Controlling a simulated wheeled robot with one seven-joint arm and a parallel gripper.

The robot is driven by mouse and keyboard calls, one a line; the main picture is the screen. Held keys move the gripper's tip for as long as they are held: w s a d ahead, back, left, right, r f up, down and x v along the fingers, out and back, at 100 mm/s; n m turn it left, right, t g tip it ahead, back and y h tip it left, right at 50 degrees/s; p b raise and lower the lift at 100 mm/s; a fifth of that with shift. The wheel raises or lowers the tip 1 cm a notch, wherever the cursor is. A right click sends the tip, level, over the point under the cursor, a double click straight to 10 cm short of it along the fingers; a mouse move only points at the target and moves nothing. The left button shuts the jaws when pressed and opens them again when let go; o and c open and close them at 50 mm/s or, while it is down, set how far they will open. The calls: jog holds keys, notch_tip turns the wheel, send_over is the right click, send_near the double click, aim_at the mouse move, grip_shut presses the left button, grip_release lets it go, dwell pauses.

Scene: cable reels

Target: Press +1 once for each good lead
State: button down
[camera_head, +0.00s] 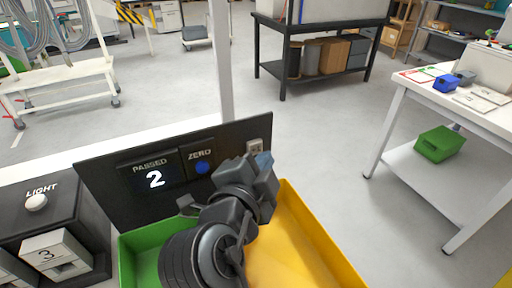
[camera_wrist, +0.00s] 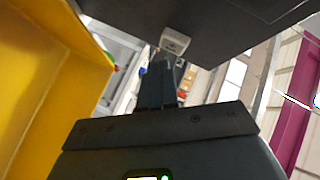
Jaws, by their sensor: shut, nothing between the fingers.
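The dark counter panel (camera_head: 110,178) stands behind the bins, its PASSED display (camera_head: 154,180) reading 2. A blue button (camera_head: 202,167) sits under the word ZERO. At the panel's right end is a pale button block (camera_head: 254,146), its lower part hidden behind my gripper; no +1 label is readable. My gripper (camera_head: 263,160) is shut and empty, in front of that block. In the wrist view my shut fingers (camera_wrist: 161,66) point at the pale block (camera_wrist: 175,42), very close; I cannot tell whether they touch. No lead is clearly visible in the bins.
A green bin (camera_head: 127,250) and a yellow bin (camera_head: 325,235) stand below the panel, partly hidden by my arm. At left are a dark box with a white LIGHT button (camera_head: 36,202) and a pale block marked 3 (camera_head: 50,248). A white table (camera_head: 408,83) stands at right, across open floor.

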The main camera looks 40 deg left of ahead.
jog(key=d, duration=0.1)
jog(key=s+d, duration=0.1)
jog(key=d, duration=0.2)
jog(key=shift+s+f, duration=0.3)
jog(key=shift+d+r+p, duration=0.1)
jog(key=shift+p, duration=0.2)
dwell(2.1)
